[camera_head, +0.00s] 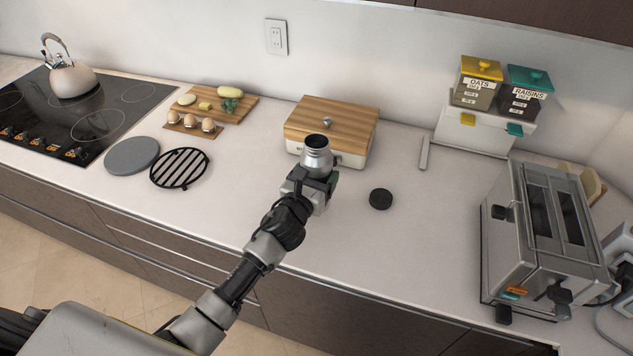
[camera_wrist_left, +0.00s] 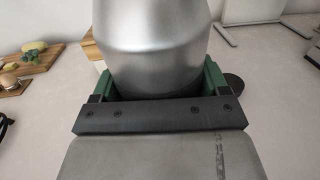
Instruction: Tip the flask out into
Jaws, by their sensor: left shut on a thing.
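The flask (camera_head: 317,155) is a silver metal bottle with its dark open mouth facing up. It is upright or nearly so, in front of the wooden-lidded box. My left gripper (camera_head: 317,178) is shut on the flask's lower body; whether the flask touches the counter I cannot tell. In the left wrist view the flask (camera_wrist_left: 158,50) fills the space between the green-edged fingers of the gripper (camera_wrist_left: 155,95). A round black cap (camera_head: 380,199) lies on the counter to the right of the flask. My right gripper is not in view.
A wooden-lidded white box (camera_head: 332,125) stands just behind the flask. A toaster (camera_head: 540,240) is at right, oats and raisins containers (camera_head: 500,90) at back right. A black rack (camera_head: 181,168), grey disc (camera_head: 132,155), cutting board (camera_head: 240,104) and kettle (camera_head: 73,80) are at left.

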